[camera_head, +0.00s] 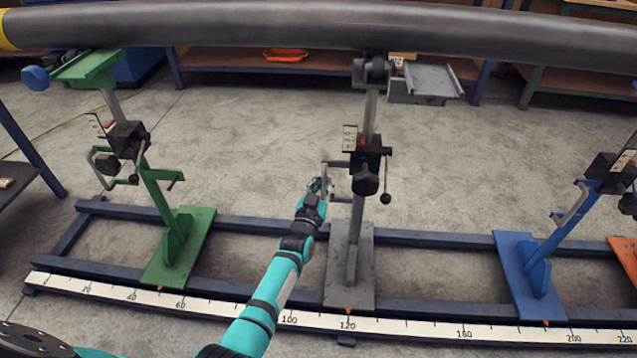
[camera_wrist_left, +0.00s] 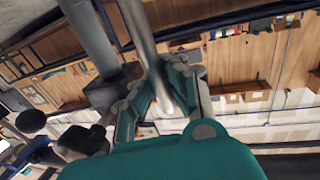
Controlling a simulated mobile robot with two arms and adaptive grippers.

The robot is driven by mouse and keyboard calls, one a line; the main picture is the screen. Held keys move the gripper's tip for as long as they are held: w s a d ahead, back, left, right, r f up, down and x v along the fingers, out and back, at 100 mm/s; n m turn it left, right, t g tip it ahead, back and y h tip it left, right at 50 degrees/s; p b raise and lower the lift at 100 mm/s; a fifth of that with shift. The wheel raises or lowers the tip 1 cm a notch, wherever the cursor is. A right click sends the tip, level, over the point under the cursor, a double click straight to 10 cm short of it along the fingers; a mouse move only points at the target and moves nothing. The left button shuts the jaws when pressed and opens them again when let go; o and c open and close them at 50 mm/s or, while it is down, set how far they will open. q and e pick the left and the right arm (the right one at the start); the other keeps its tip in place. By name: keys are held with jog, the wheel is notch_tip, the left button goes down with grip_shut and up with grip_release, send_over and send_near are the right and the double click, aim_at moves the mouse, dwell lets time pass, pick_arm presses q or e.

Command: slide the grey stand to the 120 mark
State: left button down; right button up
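The grey stand (camera_head: 349,265) stands upright on the blue rails, its base pointer at the 120 label of the scale (camera_head: 400,328). A grey handle (camera_head: 341,163) sticks out to the left of its post. My left gripper (camera_head: 319,187) is at the outer bar of this handle. In the left wrist view the bar (camera_wrist_left: 139,30) runs between the fingers of the gripper (camera_wrist_left: 165,88), which close in on it from both sides. My right gripper is not in view.
A green stand (camera_head: 178,250) is at the left on the rails, and a blue stand (camera_head: 528,275) at the right. An orange base (camera_head: 626,262) shows at the right edge. A large dark pipe (camera_head: 300,25) crosses above. The rails on both sides of the grey base are clear.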

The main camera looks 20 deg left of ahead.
pick_arm(q)
jog(key=shift+s+d+f, duration=0.15)
jog(key=shift+d+f, duration=0.2)
jog(key=c, duration=1.4)
grip_release()
jog(key=shift+r, duration=0.15)
jog(key=shift+c, duration=0.2)
jog(key=shift+o, duration=0.8)
jog(key=shift+a+r, duration=0.1)
jog(key=s, duration=1.2)
jog(key=shift+d, duration=0.2)
